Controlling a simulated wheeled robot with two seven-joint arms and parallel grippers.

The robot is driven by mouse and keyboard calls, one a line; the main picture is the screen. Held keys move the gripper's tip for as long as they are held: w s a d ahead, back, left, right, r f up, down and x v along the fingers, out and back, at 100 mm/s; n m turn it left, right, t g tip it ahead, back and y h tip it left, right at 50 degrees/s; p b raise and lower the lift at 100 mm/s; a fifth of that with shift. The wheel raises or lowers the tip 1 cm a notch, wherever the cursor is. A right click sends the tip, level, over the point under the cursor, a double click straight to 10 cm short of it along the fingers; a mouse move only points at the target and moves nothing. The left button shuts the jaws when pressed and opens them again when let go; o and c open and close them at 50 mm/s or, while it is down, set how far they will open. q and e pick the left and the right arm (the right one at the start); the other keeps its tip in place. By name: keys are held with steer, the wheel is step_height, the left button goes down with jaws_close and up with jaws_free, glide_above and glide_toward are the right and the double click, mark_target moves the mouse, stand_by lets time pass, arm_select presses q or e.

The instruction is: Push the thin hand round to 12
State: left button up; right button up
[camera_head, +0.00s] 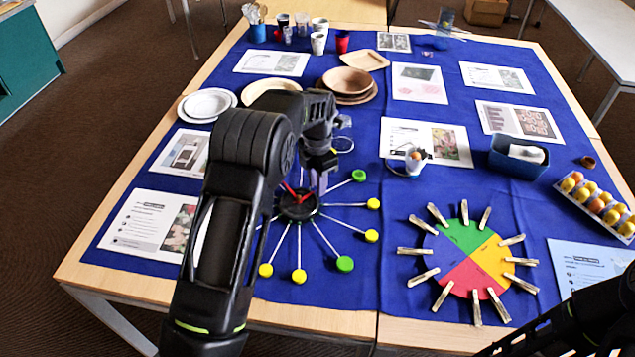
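The clock has a dark round hub (298,207) with thin pale spokes that end in yellow and green knobs, and it lies on the blue cloth. Red hands (292,192) show on the hub, one pointing up-left and a shorter piece pointing up-right; I cannot tell which is the thin one. My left gripper (321,184) points down at the hub's upper right edge, close to the hands. Whether it touches them is unclear. Its fingers look close together, but their gap is not clear. My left arm hides the clock's left side. My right gripper is out of view.
A coloured disc (467,253) with clothespins round its rim lies right of the clock. Wooden plates (348,82) are behind my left arm. Printed sheets lie around.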

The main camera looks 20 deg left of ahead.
arm_select(q)
steer(key=shift+r, duration=0.1)
step_height(320, 180, up, 8)
steer(key=shift+f+b, duration=0.2)
steer(key=shift+b, duration=0.2)
stand_by(0.5)
